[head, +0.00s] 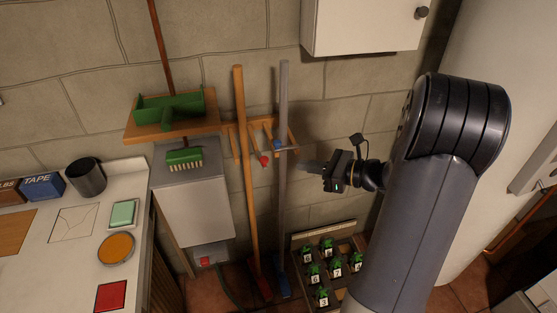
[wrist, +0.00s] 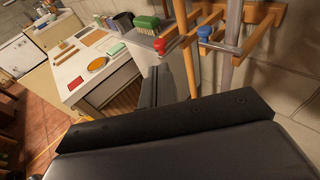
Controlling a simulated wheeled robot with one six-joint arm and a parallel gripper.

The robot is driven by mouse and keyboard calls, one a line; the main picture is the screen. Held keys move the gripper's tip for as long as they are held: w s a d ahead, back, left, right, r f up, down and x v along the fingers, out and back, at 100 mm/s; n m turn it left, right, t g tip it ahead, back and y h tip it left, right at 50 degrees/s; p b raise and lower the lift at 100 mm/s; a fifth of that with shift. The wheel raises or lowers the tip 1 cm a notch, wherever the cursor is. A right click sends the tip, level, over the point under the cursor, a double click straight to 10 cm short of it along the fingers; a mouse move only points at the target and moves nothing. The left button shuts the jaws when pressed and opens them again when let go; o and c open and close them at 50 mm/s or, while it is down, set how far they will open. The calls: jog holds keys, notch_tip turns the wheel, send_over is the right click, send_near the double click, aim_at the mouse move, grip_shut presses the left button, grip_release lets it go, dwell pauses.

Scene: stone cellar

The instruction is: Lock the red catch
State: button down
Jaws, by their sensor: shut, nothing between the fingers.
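The red catch (head: 264,160) is a small red knob on the wooden wall rack (head: 232,142), close to the wooden handle (head: 243,150). In the wrist view the red catch (wrist: 159,46) shows just beyond my fingers, left of the blue catch (wrist: 204,32). The blue catch (head: 278,144) sits by the grey handle (head: 283,120). Whether the red catch's bar lies across its slot is too small to tell. My gripper (head: 308,167) is shut and empty, to the right of the rack and apart from both catches. It shows in the wrist view (wrist: 164,80).
A shelf (head: 140,134) with a green dustpan (head: 170,107) is left of the rack. A workbench (head: 70,270) stands at far left. A wall cabinet (head: 350,25) hangs above. A crate of potted plants (head: 300,245) is below my gripper.

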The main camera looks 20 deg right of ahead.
jog(key=p+x, duration=0.1)
jog(key=x, duration=0.7)
jog(key=shift+w+a, duration=0.25)
jog(key=shift+s+a+f, duration=0.1)
jog(key=shift+f, duration=0.1)
